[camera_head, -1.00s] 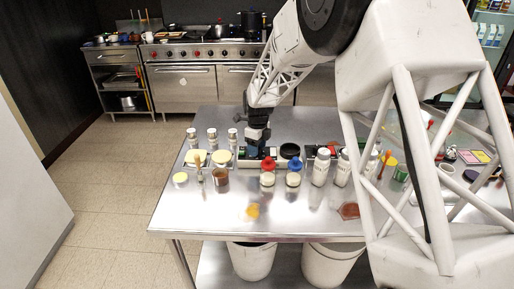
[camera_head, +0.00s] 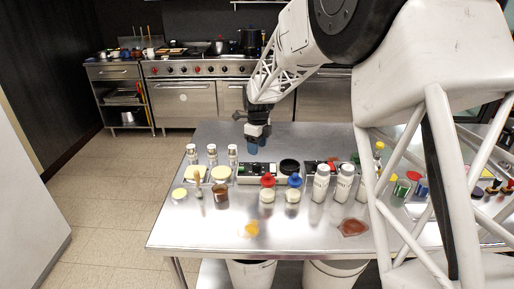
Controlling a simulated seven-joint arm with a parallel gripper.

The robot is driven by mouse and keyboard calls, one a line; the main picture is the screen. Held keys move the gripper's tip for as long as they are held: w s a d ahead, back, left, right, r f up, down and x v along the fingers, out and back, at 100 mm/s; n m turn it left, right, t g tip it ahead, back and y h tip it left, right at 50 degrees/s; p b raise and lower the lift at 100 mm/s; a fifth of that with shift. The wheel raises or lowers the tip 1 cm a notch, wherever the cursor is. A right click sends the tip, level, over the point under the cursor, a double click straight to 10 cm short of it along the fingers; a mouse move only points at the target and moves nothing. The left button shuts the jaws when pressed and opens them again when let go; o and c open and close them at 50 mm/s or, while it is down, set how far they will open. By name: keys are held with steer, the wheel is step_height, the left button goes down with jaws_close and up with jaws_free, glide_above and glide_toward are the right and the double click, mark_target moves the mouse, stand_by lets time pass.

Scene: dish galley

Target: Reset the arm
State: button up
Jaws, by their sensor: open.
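My gripper (camera_head: 253,144) hangs above the back part of the steel table (camera_head: 185,231), pointing down, with its blue fingertips over bare metal behind the rows of items. Nothing shows between its fingers. The view is small, but the fingers look apart. My white arm reaches in from the right and covers part of the table's right side. A tray with green and dark contents (camera_head: 257,172) lies in front of the gripper, apart from it.
Shakers (camera_head: 212,154), red-capped (camera_head: 268,188) and blue-capped (camera_head: 293,188) jars, and white bottles (camera_head: 321,183) stand on the table. A yellow spill (camera_head: 249,229) and a reddish patch (camera_head: 352,227) lie near the front. Bins (camera_head: 252,273) stand below. A stove (camera_head: 205,68) is behind.

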steer(key=s+d+r+n+t, duration=0.1)
steer(key=s+d+r+n, duration=0.55)
steer(key=s, duration=0.45)
steer(key=s+d+r+n+t, duration=0.1)
steer(key=s+d+r+n, duration=0.5)
steer(key=s, duration=0.5)
steer(key=s+d+n, duration=0.2)
steer(key=s+n, duration=0.1)
steer(key=s, duration=0.5)
steer(key=s+d+n, duration=0.3)
steer(key=s+n, duration=0.1)
steer(key=s, duration=0.5)
steer(key=s+d+n+t, duration=0.1)
steer(key=s+d+n, duration=0.1)
steer(key=s, duration=0.7)
steer(key=shift+d+f+n, duration=0.35)
steer(key=shift+d+n, duration=0.05)
steer(key=shift+n, duration=0.45)
